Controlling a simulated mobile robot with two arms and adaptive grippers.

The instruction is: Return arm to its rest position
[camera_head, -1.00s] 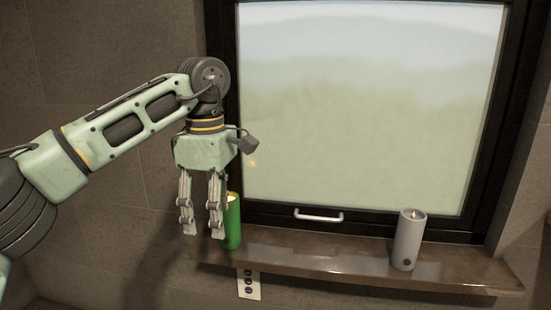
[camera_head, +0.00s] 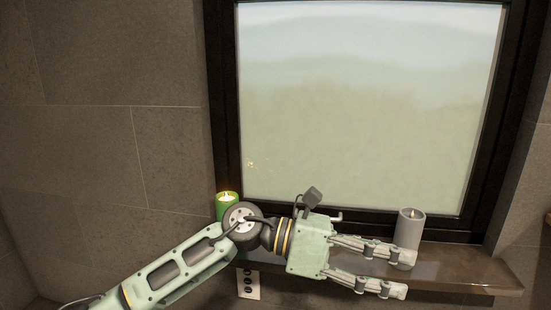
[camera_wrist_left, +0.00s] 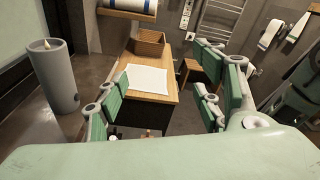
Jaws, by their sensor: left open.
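My left gripper (camera_head: 396,275) is open and empty, its fingers pointing right in the head view, in front of the window ledge. Its fingers also show spread apart in the left wrist view (camera_wrist_left: 160,108). A green candle (camera_head: 226,206) with a lit flame stands at the left end of the ledge, its lower part hidden behind my arm. A grey candle (camera_head: 410,230) stands at the right on the ledge. It also shows upright at the left of the left wrist view (camera_wrist_left: 54,78). One finger overlaps its base in the head view; I cannot tell if they touch. My right gripper is not in view.
The brown ledge (camera_head: 470,271) runs under the black-framed window (camera_head: 370,110), which has a handle. A switch plate (camera_head: 248,284) is on the wall below. The left wrist view shows a wooden counter (camera_wrist_left: 128,112) with a white cloth and basket (camera_wrist_left: 150,42), a stool (camera_wrist_left: 200,70) and a towel rail.

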